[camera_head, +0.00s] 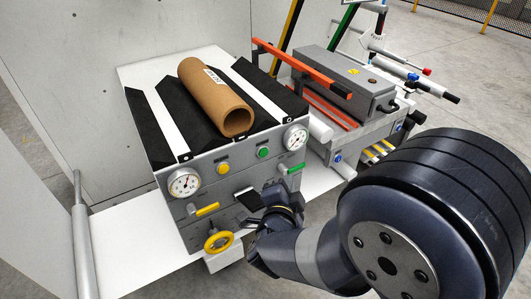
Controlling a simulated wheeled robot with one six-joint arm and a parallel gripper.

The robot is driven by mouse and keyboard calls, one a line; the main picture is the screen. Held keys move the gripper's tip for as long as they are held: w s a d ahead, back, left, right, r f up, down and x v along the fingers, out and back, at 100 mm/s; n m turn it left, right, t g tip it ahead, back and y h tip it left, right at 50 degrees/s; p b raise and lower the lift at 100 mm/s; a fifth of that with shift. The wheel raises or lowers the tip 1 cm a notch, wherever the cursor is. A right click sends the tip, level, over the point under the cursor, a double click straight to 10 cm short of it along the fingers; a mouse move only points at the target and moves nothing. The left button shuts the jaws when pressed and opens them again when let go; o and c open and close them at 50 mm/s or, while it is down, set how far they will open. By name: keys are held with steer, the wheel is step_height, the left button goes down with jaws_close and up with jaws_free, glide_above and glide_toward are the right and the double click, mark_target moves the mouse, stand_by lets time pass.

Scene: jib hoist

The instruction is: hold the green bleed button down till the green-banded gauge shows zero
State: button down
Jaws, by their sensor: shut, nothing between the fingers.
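The green button (263,152) sits on the grey front panel (227,177) of the machine, left of the right-hand gauge. That right-hand gauge (295,137) has a white dial above a green lever (291,169). Its band colour and reading are too small to tell. The left gauge (184,183) is on the same panel, near a yellow button (223,168). My gripper (246,198) is shut and empty in front of the panel, below the green button and apart from it.
A yellow lever (207,209) and a yellow handwheel (219,241) stick out left of my gripper. A brown cardboard roll (214,96) lies on top of the machine. A grey box unit with an orange bar (302,62) stands at the right.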

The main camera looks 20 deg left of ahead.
mark_target(268, 153)
steer(key=w+a+p, duration=0.1)
steer(key=w+a, duration=0.4)
steer(key=a, duration=0.1)
steer(key=shift+w+a, duration=0.35)
stand_by(2.0)
steer(key=shift+w+a, duration=0.25)
steer(key=shift+a, duration=0.05)
steer(key=shift+w+a, duration=0.3)
steer(key=shift+a, duration=0.05)
stand_by(2.1)
steer(key=shift+s+d, duration=0.55)
steer(key=shift+d, duration=0.1)
steer(key=shift+s+d+b, duration=0.7)
steer(key=shift+s+d, duration=0.95)
steer(key=shift+d, duration=0.3)
steer(key=shift+w+a, duration=0.1)
